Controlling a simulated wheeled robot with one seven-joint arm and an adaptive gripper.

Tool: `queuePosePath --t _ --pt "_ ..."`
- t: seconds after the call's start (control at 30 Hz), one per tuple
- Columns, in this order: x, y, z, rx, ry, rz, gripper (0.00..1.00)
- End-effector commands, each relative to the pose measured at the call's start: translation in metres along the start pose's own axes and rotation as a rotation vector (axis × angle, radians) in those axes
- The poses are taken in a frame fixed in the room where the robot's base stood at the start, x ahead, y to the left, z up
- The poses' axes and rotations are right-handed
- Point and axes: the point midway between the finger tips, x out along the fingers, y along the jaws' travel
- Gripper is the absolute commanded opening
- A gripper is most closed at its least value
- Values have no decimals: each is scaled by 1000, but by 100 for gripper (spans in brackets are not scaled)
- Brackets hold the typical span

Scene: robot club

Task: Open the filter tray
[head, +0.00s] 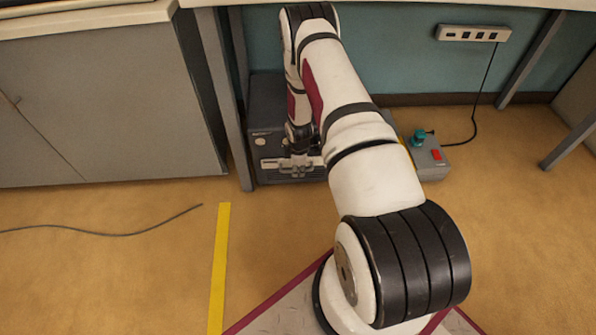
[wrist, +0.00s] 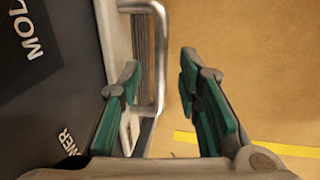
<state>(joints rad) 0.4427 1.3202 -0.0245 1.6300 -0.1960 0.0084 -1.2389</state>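A dark grey machine (head: 267,100) stands on the floor under the bench, with a light front strip (head: 268,164) low on its face, which seems to be the filter tray. In the wrist view a silver bar handle (wrist: 159,45) stands out from a pale front panel (wrist: 112,32). My gripper (head: 297,162) is at the machine's front. In the wrist view my gripper (wrist: 160,72) is open, with one green-padded finger on each side of the handle bar. Neither finger clearly touches the bar. The tray looks flush with the machine, though my arm hides part of it.
A grey control box (head: 430,165) with a red switch and teal knob sits right of the machine, its cable running to a wall socket strip (head: 473,33). A bench leg (head: 226,100) stands close on the left. A loose cable (head: 110,234) and yellow tape (head: 219,265) lie on open floor.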

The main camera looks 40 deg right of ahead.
Motion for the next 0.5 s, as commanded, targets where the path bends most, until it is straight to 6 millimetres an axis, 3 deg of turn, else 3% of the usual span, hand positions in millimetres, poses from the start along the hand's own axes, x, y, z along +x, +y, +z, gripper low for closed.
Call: queuePosePath --t 0.4,0.5 --pt "8 0 0 0 0 0 31" --pt "8 0 0 0 0 0 9"
